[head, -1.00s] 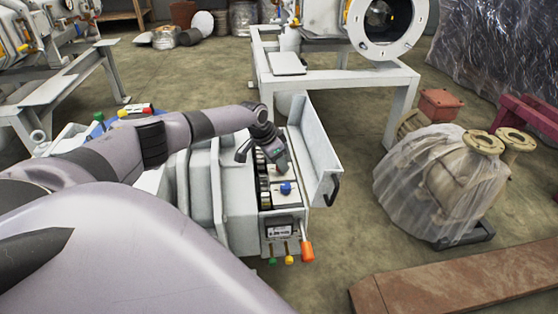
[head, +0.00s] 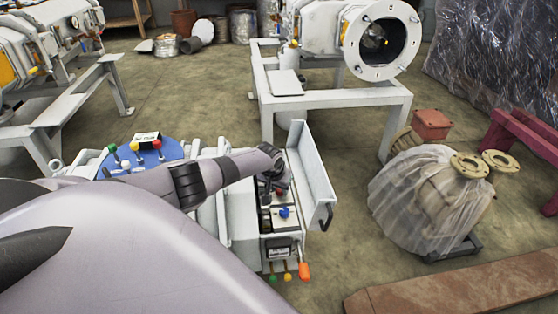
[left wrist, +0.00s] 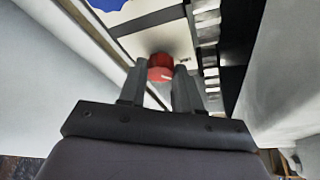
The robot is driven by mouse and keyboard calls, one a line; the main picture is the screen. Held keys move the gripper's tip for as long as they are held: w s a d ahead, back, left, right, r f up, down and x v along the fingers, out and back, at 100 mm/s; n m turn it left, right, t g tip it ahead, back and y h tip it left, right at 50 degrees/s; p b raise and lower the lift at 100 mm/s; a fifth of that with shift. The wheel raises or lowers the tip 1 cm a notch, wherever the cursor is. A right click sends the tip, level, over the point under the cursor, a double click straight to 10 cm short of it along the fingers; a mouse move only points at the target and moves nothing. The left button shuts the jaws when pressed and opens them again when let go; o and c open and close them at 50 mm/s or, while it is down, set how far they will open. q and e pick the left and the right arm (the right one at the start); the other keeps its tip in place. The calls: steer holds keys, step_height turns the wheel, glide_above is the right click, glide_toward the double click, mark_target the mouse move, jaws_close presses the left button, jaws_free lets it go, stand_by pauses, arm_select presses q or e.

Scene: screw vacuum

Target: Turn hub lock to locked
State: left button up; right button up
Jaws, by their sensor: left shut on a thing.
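My left gripper (head: 277,187) reaches down into the open box of the white machine (head: 238,195). In the left wrist view, my left gripper (left wrist: 159,75) has its two dark fingers on either side of a round red knob (left wrist: 160,66) and is shut on it. The knob stands on a pale panel (left wrist: 150,40); its lower part is hidden between the fingers. In the head view, a bit of red (head: 279,192) shows just below the gripper. I cannot read any lock marking. My right gripper is not in view.
A blue knob (head: 284,212) sits nearer on the same panel. The raised white cover (head: 312,175) stands close on the right. A small display (head: 279,252) and an orange handle (head: 304,271) are on the front. A wrapped pump (head: 425,200) stands on the floor at right.

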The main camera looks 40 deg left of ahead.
arm_select(q)
steer(key=shift+n+p, duration=0.35)
steer(key=shift+n, duration=0.45)
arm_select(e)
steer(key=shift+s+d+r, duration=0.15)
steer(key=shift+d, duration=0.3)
arm_select(q)
steer(key=shift+y, duration=0.3)
steer(key=o, duration=1)
steer(key=shift+o, duration=0.2)
steer(key=shift+r+p, duration=0.35)
steer(key=shift+p, duration=0.15)
steer(key=p+v, duration=0.4)
steer(key=shift+p+v, duration=1)
steer(key=shift+v, duration=0.25)
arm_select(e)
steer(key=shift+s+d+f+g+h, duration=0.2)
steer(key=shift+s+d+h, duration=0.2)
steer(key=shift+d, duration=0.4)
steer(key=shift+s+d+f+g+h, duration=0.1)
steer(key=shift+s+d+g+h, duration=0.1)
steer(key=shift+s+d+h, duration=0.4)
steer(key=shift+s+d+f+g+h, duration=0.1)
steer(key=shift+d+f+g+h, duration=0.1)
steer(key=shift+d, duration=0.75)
